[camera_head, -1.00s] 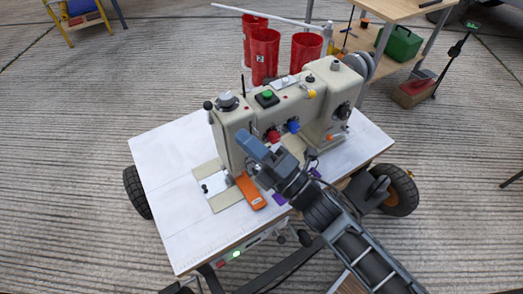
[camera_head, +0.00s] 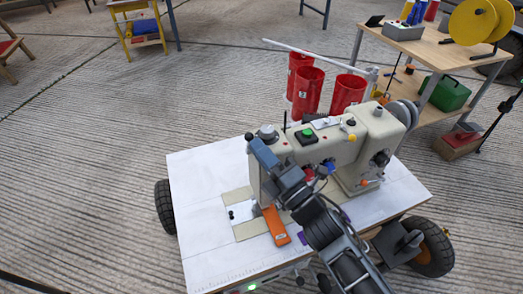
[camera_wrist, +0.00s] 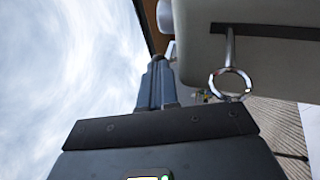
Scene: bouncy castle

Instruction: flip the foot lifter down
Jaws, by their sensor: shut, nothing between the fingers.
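A cream sewing machine (camera_head: 325,145) stands on a white-topped wheeled table (camera_head: 205,180). My gripper (camera_head: 258,147) is in front of the machine's left head, covering part of it. Its blue-grey fingers are shut and empty in the wrist view (camera_wrist: 155,82). In the wrist view the machine's cream housing (camera_wrist: 262,45) is close to the right of the fingertips. A metal rod ending in a ring (camera_wrist: 230,82) hangs below a slot there; I cannot tell whether it is the foot lifter. No foot lifter can be made out in the head view.
An orange tool (camera_head: 277,226) lies on the table below the machine head. Red bins (camera_head: 308,92) stand behind the machine. A wooden workbench (camera_head: 435,50) with a green box (camera_head: 445,92) is at the back right. Open floor lies to the left.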

